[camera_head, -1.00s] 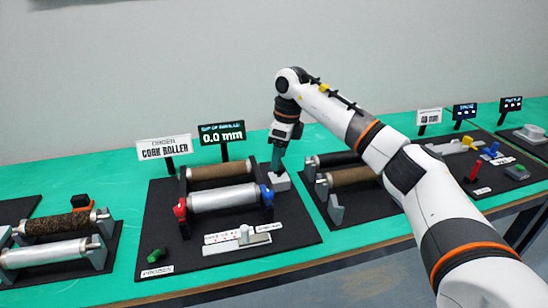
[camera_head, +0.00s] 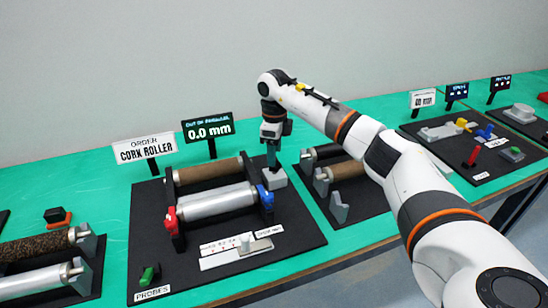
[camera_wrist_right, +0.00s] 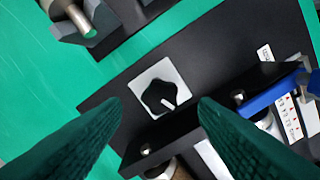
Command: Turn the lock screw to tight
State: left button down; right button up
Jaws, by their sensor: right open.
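A black lobed knob with a white pointer line sits on a pale grey block (camera_head: 273,179), at the right rear corner of the middle station's black board. I take this knob (camera_wrist_right: 158,97) for the lock screw. In the right wrist view its line points down and right; I cannot read any tight mark. My right gripper (camera_head: 272,158) points down just above the block. In the wrist view its two green fingers (camera_wrist_right: 159,103) are open, one on each side of the knob, apart from it. In the head view the gripper hides the knob. My left gripper is not in view.
The station holds a cork roller (camera_head: 208,173), a silver roller (camera_head: 216,202) with red (camera_head: 170,218) and blue (camera_head: 265,197) end levers, and a display (camera_head: 208,128) reading 0.0 mm. The blue lever (camera_wrist_right: 270,93) is close to the right finger. Another roller station (camera_head: 356,210) stands to the right.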

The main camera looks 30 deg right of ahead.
aim_at(275, 168)
jog(key=shift+f, duration=1.7)
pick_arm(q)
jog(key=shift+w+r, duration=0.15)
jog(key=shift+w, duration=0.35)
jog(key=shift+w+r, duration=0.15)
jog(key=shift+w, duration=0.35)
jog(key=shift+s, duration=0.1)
pick_arm(e)
jog(key=c, duration=1)
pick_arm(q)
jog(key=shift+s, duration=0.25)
pick_arm(e)
jog(key=shift+o, duration=0.2)
